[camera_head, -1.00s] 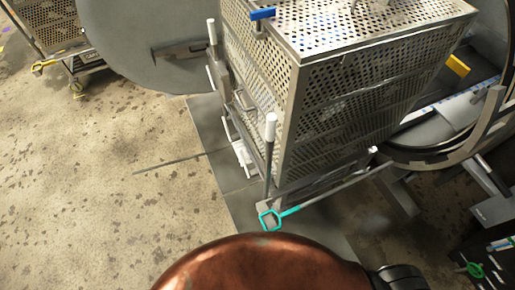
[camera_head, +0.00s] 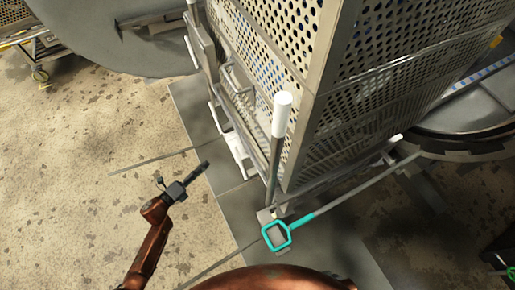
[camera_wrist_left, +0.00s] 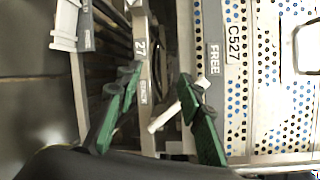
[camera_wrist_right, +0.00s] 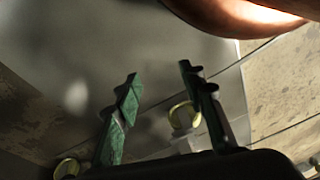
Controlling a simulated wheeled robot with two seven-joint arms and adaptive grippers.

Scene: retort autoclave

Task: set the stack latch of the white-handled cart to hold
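The white-handled cart (camera_head: 330,110) is a perforated metal cage with upright white-capped handles (camera_head: 282,115) in the head view. My left gripper (camera_head: 204,166) is open beside its lower left side, at a white part (camera_head: 237,152). In the left wrist view, a short white lever (camera_wrist_left: 164,119) shows between the open green fingers (camera_wrist_left: 159,78), apparently not gripped. A grey strip marked FREE (camera_wrist_left: 213,58) and a label C527 (camera_wrist_left: 237,30) are beside it. A second FREE strip (camera_wrist_left: 87,35) and white part (camera_wrist_left: 65,25) are at upper left. Which piece is the stack latch is unclear. My right gripper (camera_wrist_right: 159,73) is open and empty.
A round grey door (camera_head: 110,35) stands behind left, with another cart (camera_head: 35,45) beyond. The round vessel mouth (camera_head: 465,125) is at right. The floor at left is clear.

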